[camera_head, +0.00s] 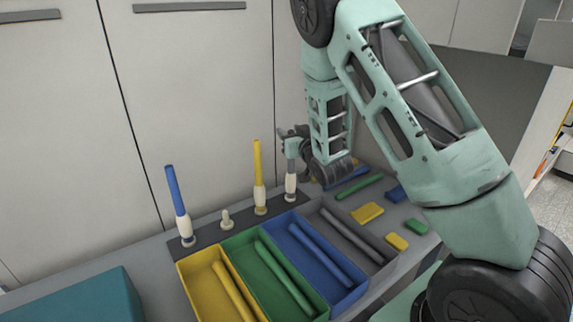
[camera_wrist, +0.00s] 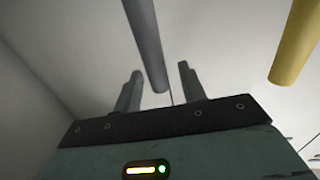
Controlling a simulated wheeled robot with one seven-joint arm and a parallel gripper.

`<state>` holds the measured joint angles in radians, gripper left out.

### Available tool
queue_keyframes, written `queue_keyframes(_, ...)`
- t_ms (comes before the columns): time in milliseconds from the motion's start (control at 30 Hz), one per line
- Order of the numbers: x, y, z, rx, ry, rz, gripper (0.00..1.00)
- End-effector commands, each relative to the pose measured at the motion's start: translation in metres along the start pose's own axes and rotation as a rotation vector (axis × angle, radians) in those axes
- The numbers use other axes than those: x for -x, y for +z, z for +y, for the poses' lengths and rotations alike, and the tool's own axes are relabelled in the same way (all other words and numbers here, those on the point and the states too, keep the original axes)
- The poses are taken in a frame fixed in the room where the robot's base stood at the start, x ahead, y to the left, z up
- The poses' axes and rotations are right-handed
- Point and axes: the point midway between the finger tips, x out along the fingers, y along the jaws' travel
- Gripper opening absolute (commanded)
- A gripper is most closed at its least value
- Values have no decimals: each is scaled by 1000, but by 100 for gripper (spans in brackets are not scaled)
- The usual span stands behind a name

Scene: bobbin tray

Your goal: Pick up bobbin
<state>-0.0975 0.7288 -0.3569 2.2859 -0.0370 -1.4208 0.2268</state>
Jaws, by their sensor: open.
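A grey bobbin (camera_head: 291,149) stands upright at the right end of a dark rack, on a pale holder. It also shows in the wrist view as a grey cylinder (camera_wrist: 145,35) whose end lies between my fingers in the picture. My gripper (camera_wrist: 160,69) is open, with one finger on each side of that bobbin and a gap visible to each. In the head view my gripper (camera_head: 291,133) is at the bobbin's top, partly hiding it. A yellow bobbin (camera_head: 257,162) and a blue bobbin (camera_head: 176,190) stand upright on the same rack (camera_head: 210,233).
An empty peg (camera_head: 226,218) stands between the blue and yellow bobbins. Yellow (camera_head: 189,281), green, blue and grey trays hold lying rods in front. Loose coloured blocks (camera_head: 367,212) lie right. A teal box (camera_head: 80,295) stands front left; cabinets rise behind.

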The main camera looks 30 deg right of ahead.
Motion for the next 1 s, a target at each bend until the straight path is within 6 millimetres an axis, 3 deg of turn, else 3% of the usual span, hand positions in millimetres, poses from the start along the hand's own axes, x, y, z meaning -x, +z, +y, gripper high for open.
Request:
queue_keyframes(167,0,0,0,0,0,0,41)
queue_keyframes(300,0,0,0,0,0,0,5)
queue_keyframes(333,0,0,0,0,0,0,0)
queue_keyframes(667,0,-4,0,0,0,1,0)
queue_keyframes(1000,0,-67,1,0,0,3,0)
